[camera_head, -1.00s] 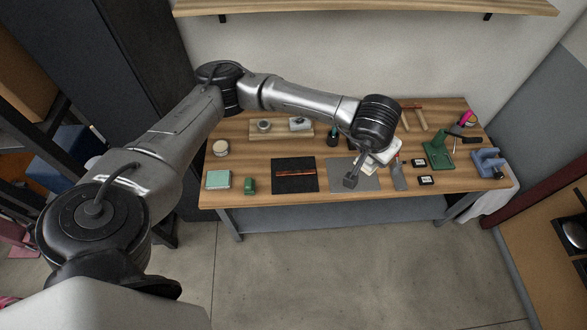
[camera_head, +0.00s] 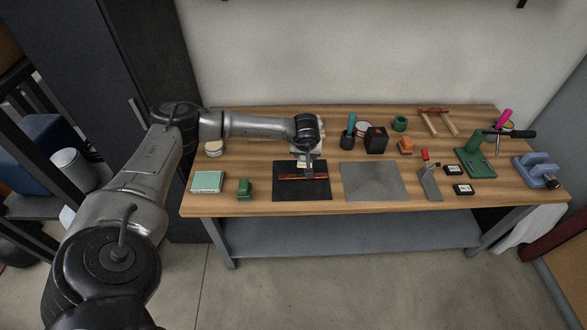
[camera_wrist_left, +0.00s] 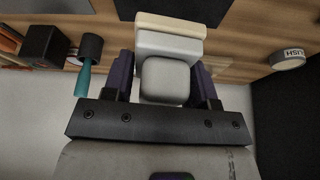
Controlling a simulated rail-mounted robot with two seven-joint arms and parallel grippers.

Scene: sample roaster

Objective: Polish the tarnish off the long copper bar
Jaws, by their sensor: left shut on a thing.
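The long copper bar (camera_head: 290,178) lies flat across a black mat (camera_head: 302,193) on the workbench. It looks orange-brown with darker parts. My left gripper (camera_head: 306,161) is over the right half of the bar. In the left wrist view its purple-padded fingers are shut on a pale grey block (camera_wrist_left: 165,80) with a cream face (camera_wrist_left: 169,24) on its far side. The block hides the bar in the wrist view. I cannot tell whether the block touches the bar. A polish tin (camera_head: 214,148) stands at the back left and also shows in the left wrist view (camera_wrist_left: 288,62). My right gripper is not in view.
A grey plate (camera_head: 373,182) lies right of the mat. A green block (camera_head: 244,188) and a mint box (camera_head: 207,181) are to its left. A black cube (camera_head: 375,140), a teal-handled tool (camera_head: 350,124), a green stand (camera_head: 475,157) and a blue vise (camera_head: 537,170) are to the right.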

